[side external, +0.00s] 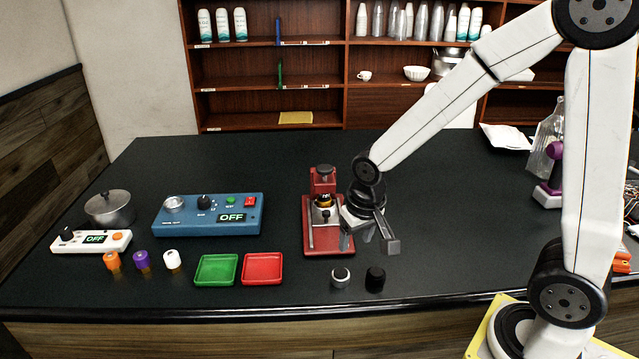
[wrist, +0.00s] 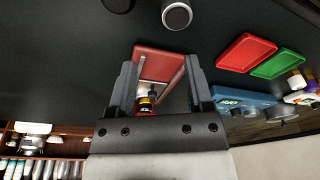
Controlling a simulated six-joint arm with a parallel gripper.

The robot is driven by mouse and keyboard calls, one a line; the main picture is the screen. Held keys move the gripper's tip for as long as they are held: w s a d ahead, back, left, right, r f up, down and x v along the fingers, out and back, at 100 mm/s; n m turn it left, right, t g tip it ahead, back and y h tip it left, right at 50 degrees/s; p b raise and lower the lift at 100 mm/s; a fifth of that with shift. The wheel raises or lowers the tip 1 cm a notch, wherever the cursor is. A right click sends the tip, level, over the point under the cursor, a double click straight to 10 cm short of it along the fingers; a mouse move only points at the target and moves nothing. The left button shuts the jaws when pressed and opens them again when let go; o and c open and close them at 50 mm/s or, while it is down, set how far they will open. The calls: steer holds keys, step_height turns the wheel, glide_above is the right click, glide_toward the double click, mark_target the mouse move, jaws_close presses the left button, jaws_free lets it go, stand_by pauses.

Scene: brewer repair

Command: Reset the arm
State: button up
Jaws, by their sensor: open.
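My gripper (side external: 372,243) is at the end of the white arm, just right of the red brewer stand (side external: 328,243) and above the black table. In the wrist view my gripper (wrist: 160,88) has its two fingers apart. The red stand (wrist: 160,62) shows between and beyond them, with nothing seen held. A yellow and black part (side external: 323,200) sits in the stand. My wrist covers part of the stand's right side in the side view.
A silver-topped knob (side external: 340,277) and a black knob (side external: 375,279) stand in front. Green (side external: 216,269) and red (side external: 262,268) trays, a blue tester (side external: 207,214), coloured caps and a pot (side external: 110,208) are left. A purple device (side external: 551,175) is right. The table behind the stand is clear.

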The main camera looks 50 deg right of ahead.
steer(key=s+n, duration=0.1)
steer(key=s, duration=0.1)
steer(key=s+n, duration=0.1)
steer(key=s+a+f+n, duration=0.1)
steer(key=s+n, duration=0.1)
steer(key=shift+s+t+y, duration=0.3)
